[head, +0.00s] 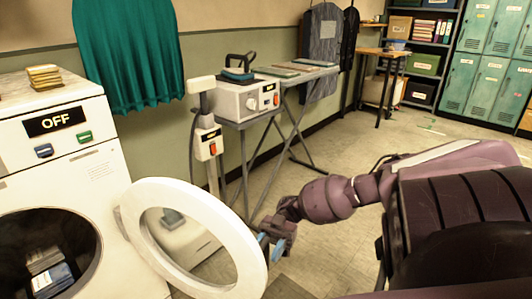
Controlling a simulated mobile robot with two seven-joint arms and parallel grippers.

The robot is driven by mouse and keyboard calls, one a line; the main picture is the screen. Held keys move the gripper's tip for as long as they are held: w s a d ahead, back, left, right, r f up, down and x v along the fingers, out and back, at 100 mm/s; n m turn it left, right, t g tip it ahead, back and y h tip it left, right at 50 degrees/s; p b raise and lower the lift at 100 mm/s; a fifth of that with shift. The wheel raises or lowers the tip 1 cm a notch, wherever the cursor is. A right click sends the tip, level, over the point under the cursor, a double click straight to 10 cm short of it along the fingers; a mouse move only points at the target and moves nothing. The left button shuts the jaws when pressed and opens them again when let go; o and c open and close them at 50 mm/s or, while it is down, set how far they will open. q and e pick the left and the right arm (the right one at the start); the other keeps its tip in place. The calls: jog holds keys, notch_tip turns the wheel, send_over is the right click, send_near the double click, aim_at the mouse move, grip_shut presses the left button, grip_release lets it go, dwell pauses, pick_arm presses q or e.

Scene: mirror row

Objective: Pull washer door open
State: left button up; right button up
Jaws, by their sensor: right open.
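The white washer (97,175) stands at the left, with an "OFF" display on its front. Its round white door (258,255) is swung out from the front, and its hinge side meets the washer near the drum opening. The dark drum opening (75,232) shows, with a stack of folded items inside. My right gripper (270,246) is at the door's outer right rim, its blue-tipped fingers apart. I cannot tell whether a finger touches the rim. My left gripper is not in view.
A stand with a white appliance (240,98) is behind the door, beside an ironing board (300,69). A teal cloth (128,50) hangs on the wall. Shelves (426,60) and lockers (490,75) stand at the back right. Open floor (340,150) lies in the middle.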

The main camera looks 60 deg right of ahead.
pick_arm(q)
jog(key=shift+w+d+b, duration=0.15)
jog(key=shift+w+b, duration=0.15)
jog(key=shift+b, duration=0.4)
pick_arm(e)
jog(key=d, duration=1)
